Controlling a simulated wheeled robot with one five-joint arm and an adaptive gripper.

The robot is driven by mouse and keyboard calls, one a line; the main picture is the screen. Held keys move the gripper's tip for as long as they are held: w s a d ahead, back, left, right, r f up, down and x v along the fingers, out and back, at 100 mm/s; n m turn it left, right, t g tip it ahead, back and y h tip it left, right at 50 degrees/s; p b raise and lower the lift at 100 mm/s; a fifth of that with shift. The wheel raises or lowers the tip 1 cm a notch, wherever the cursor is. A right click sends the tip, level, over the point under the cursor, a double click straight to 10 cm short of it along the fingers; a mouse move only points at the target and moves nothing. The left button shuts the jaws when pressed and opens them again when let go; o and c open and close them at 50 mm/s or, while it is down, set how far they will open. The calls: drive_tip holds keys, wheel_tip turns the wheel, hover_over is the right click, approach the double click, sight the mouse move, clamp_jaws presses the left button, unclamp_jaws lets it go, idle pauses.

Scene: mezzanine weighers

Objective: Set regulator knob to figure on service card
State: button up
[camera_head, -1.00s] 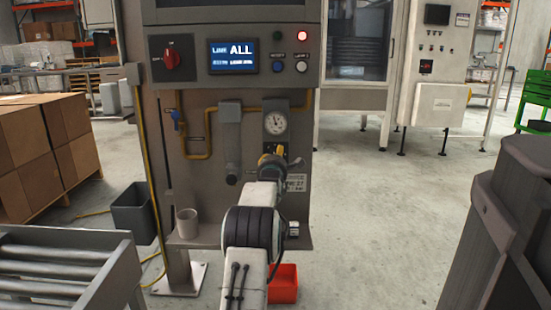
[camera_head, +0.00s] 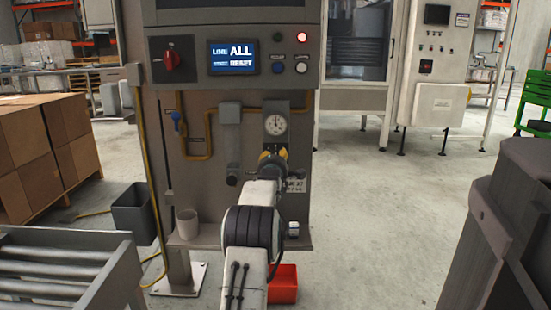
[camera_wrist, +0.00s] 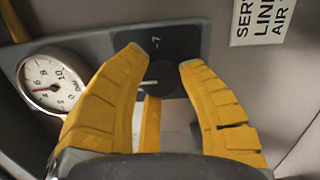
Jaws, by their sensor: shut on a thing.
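The regulator knob (camera_wrist: 163,78) is black and round with a white mark, and sits between the yellow fingers of my gripper (camera_wrist: 158,62) in the wrist view. The fingers are shut on its sides. In the head view my gripper (camera_head: 272,158) hides the knob. A round white pressure gauge (camera_head: 274,124) sits just above; the wrist view shows its dial (camera_wrist: 52,84) with a red needle and figures including 8 and 10. The white service card (camera_head: 295,186) is partly hidden by my gripper. In the wrist view the card (camera_wrist: 263,20) is cut off and shows no figure.
The panel has a lit screen (camera_head: 233,57), a red rotary switch (camera_head: 172,60) and lamps above. A yellow pipe (camera_head: 210,130) runs left of the gauge. A grey cup (camera_head: 187,223) stands on the ledge; a red bin (camera_head: 284,283) sits below.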

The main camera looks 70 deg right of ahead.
drive_tip(key=shift+r+m, duration=0.2)
drive_tip(key=shift+m, duration=0.9)
drive_tip(key=o, duration=1.2)
drive_tip(key=shift+f, duration=0.15)
drive_tip(key=shift+a, duration=0.1)
drive_tip(key=shift+v, duration=5.9)
